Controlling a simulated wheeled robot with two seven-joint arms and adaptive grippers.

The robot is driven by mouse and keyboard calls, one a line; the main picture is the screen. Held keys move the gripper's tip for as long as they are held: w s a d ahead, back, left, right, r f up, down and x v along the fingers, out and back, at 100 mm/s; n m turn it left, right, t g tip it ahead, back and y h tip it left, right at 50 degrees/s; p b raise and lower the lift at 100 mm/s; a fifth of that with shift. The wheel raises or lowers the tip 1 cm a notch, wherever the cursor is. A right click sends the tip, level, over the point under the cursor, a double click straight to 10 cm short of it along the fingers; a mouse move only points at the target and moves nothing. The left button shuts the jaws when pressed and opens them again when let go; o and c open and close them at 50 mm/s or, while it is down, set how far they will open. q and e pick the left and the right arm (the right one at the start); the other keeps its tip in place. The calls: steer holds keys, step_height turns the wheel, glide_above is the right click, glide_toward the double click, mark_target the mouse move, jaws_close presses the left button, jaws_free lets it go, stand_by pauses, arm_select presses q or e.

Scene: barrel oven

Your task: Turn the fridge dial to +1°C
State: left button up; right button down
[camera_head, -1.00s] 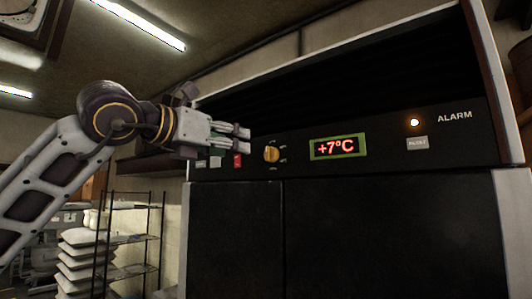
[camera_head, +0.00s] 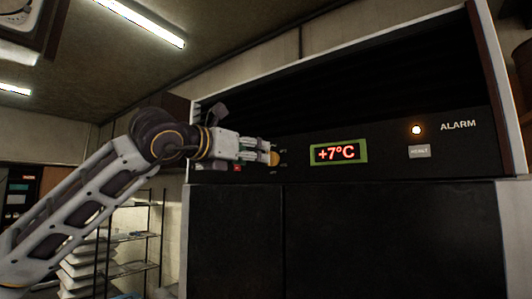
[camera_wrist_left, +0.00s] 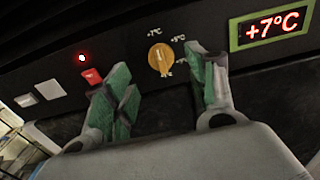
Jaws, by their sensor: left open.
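The fridge dial (camera_wrist_left: 160,58) is a yellow-orange knob on the black panel, with small temperature marks around it. In the head view the dial (camera_head: 274,158) shows just past my fingertips, partly covered. The display (camera_head: 339,152) reads +7°C in red inside a green frame; it also shows in the left wrist view (camera_wrist_left: 269,26). My left gripper (camera_head: 268,152) is in front of the dial. In the left wrist view its green-padded fingers (camera_wrist_left: 163,88) are spread, with the dial in the gap beyond them. I cannot tell whether they touch it. My right gripper is not in view.
A red switch (camera_wrist_left: 92,76) and a white button (camera_wrist_left: 50,90) sit left of the dial. The reset button (camera_head: 419,151) and a lit orange alarm lamp (camera_head: 416,130) are on the right. A rack with stacked sacks (camera_head: 82,262) stands at lower left.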

arm_select(q)
steer(key=p+x, duration=0.2)
steer(key=x, duration=0.4)
steer(key=shift+w+d, duration=0.2)
steer(key=shift+c, duration=0.4)
steer(key=shift+c, duration=1.1)
steer(key=c, duration=0.7)
